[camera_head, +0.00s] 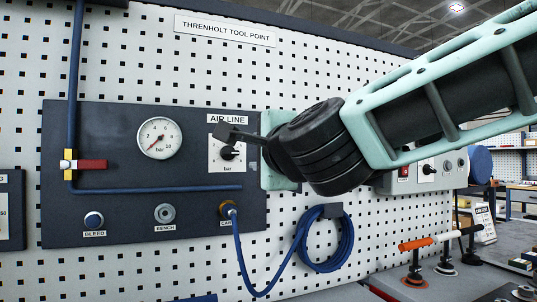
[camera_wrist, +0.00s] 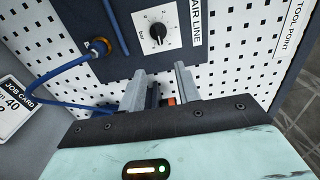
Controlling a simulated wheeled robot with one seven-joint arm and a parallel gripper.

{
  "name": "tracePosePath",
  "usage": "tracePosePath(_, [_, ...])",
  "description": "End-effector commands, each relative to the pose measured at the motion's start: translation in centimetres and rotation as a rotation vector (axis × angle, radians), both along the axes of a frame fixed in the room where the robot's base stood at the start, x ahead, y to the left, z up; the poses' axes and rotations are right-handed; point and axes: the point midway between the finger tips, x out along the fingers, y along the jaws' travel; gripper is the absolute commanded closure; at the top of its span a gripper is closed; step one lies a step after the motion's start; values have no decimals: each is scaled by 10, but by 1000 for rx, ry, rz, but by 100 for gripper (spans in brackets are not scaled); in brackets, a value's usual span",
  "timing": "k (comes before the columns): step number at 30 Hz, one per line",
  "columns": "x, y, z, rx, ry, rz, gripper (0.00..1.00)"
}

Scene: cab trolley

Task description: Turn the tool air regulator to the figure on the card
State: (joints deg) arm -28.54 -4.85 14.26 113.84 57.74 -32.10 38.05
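The tool air regulator is a black knob (camera_head: 229,153) on a white scale plate under the AIR LINE label, on a dark panel. In the wrist view the knob (camera_wrist: 158,31) stands beyond my fingertips, with clear space between. My gripper (camera_head: 226,133) is in front of the plate and partly covers it in the head view. In the wrist view my gripper (camera_wrist: 161,72) is open, with nothing between its fingers. The knob's exact setting is too small to read.
A red-handled valve (camera_head: 90,164) sits on the blue pipe. A blue hose (camera_head: 240,262) runs from a brass fitting below the regulator. Tools with orange and white handles stand on the bench at right.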

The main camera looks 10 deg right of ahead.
Motion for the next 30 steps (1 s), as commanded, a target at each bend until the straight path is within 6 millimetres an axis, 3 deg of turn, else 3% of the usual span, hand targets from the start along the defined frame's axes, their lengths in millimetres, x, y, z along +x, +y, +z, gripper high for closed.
tracePosePath(3, [-23, -7, 0, 0, -2, -1, 67])
tracePosePath(9, [-43, -12, 0, 0, -1, 0, 67])
tracePosePath(26, [-47, -14, 0, 0, 0, -1, 67])
tracePosePath(30, [-51, -1, -12, -111, 22, 75, 67])
